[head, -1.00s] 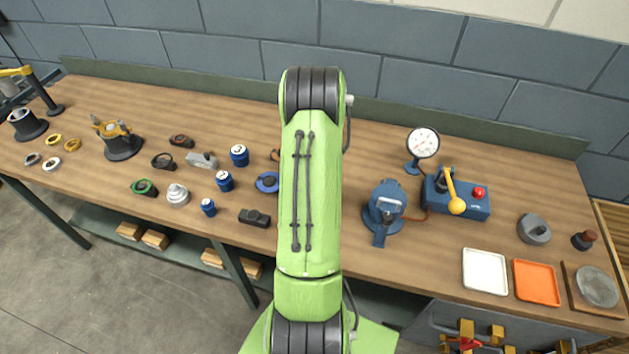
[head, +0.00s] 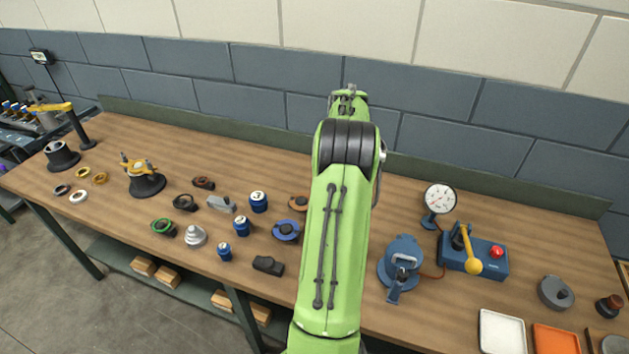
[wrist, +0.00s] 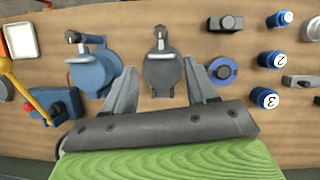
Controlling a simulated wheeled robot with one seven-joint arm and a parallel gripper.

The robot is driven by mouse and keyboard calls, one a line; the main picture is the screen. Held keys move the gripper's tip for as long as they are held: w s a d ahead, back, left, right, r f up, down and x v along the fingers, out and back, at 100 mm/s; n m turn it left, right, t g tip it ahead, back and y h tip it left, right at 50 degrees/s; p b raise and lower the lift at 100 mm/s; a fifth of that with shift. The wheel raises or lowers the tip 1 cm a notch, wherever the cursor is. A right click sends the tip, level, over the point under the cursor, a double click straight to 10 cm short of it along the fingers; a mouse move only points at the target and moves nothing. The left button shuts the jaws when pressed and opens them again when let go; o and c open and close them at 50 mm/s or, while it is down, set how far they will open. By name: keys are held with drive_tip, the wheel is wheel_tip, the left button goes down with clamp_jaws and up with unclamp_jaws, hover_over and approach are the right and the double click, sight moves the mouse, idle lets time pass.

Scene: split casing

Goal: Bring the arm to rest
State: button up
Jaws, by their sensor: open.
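My green arm (head: 335,240) rises through the middle of the head view, with a dark elbow joint and a further link showing above it. My gripper (wrist: 160,66) is in the wrist view, its two grey fingers spread apart. A dark grey fixture with a handle (wrist: 162,70) shows between the fingers in the picture. The fingers look apart from it; its height below them is hard to judge. The gripper is hidden behind the arm in the head view.
The wooden bench (head: 120,130) holds a blue fixture (head: 402,262), a dial gauge (head: 440,198), a lever box (head: 474,255), a white tray (head: 502,332) and an orange tray (head: 555,340). Several blue numbered cylinders, rings and small parts stand left of the arm. A wall runs behind.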

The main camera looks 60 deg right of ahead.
idle(0.3)
drive_tip(key=w+a+r+n+t+h, duration=0.15)
drive_tip(key=w+a+r+n, duration=0.35)
drive_tip(key=a, duration=0.6)
drive_tip(key=w+a+r+n+h, duration=0.25)
drive_tip(key=w+a+r, duration=0.35)
drive_tip(key=a, duration=0.5)
drive_tip(key=s+a+n+t, duration=0.2)
drive_tip(key=s+a, duration=0.3)
drive_tip(key=a, duration=0.3)
drive_tip(key=s+a+n+t, duration=0.3)
drive_tip(key=s+a+n, duration=0.2)
drive_tip(key=a, duration=0.3)
drive_tip(key=shift+s+a+f+b, duration=0.3)
drive_tip(key=shift+s+a, duration=0.1)
drive_tip(key=shift+s, duration=0.05)
